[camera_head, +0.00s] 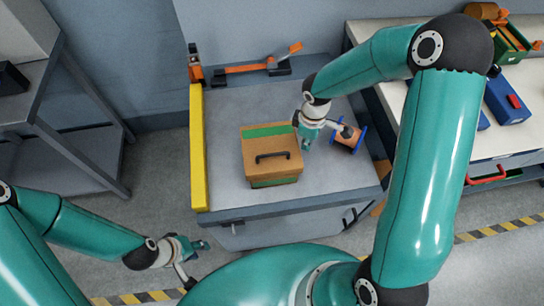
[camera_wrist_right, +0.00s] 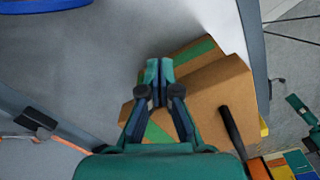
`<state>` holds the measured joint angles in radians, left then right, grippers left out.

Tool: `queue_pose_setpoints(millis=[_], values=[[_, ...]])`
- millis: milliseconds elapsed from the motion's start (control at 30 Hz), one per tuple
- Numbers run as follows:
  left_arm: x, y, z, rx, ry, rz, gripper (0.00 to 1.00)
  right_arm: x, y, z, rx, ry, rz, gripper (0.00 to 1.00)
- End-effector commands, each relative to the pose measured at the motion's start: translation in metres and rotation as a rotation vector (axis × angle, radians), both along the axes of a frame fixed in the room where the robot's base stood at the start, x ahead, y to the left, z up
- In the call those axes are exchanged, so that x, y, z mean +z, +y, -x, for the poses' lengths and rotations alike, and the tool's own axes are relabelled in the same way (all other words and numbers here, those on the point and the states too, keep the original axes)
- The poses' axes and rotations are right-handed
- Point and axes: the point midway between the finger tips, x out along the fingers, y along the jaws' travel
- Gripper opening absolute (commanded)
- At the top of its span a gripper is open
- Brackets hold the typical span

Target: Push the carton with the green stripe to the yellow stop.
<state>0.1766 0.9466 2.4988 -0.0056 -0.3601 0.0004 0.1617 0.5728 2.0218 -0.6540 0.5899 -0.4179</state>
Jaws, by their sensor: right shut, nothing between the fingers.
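The carton with the green stripe (camera_head: 258,157) stands on the grey table, a black handle on its top. It also shows in the right wrist view (camera_wrist_right: 215,90). The yellow stop (camera_head: 197,150) is a long bar along the table's left edge; a gap of bare table separates it from the carton. My right gripper (camera_head: 306,140) is shut and empty, pointing down beside the carton's right side. Its closed fingertips (camera_wrist_right: 159,68) overlap the carton's edge in the wrist view; I cannot tell whether they touch. My left gripper (camera_head: 200,262) appears open and empty, off the table's front left.
A spool with blue flanges (camera_head: 349,138) lies right of my right gripper. An orange clamp (camera_head: 258,68) sits at the table's back edge. A white workbench (camera_head: 480,135) with a blue box (camera_head: 507,100) stands right. Table surface left of the carton (camera_head: 223,140) is clear.

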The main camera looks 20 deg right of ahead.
Motion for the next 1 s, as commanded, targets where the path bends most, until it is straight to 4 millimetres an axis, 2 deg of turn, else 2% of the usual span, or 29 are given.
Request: queue_pose_setpoints(millis=[267,1000], values=[[-0.001,0.000,0.000,0.000,0.000,0.000,0.35,0.000,0.003,-0.001,0.000,0.000,0.000,0.00],[-0.012,0.000,0.000,0.000,0.000,0.000,0.35,-0.001,0.039,-0.010,0.000,0.000,0.000,0.00]])
